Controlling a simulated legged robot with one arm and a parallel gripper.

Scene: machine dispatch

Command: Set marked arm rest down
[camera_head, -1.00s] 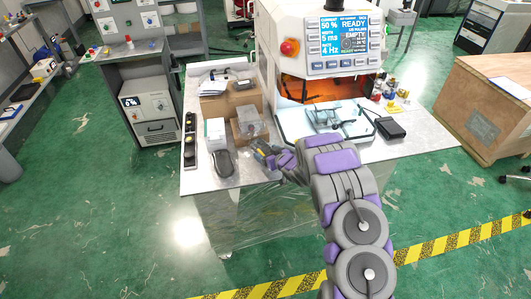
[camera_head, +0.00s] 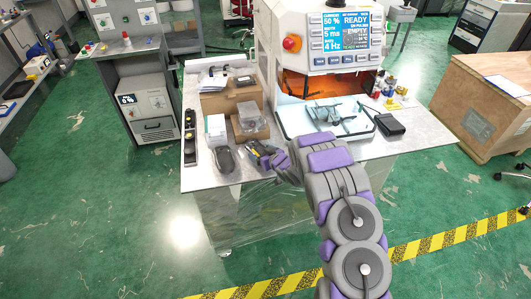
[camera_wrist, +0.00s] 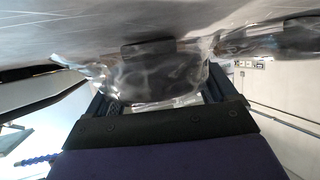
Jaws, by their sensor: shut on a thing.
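My gripper (camera_head: 262,155) is at the front edge of the worktable, left of the machine. In the wrist view my gripper (camera_wrist: 150,98) is shut on a dark piece wrapped in clear plastic (camera_wrist: 160,75), which I take to be the arm rest. The pale table surface is very close to the wrapped piece; I cannot tell whether they touch. No mark on it can be made out. In the head view the held piece is small and mostly hidden by my gripper. A dark grey rounded piece (camera_head: 224,159) lies on the table just left of my gripper.
A black strip with round knobs (camera_head: 190,140) lies along the left edge. The lit machine (camera_head: 325,88) and a black box (camera_head: 389,124) are to the right.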

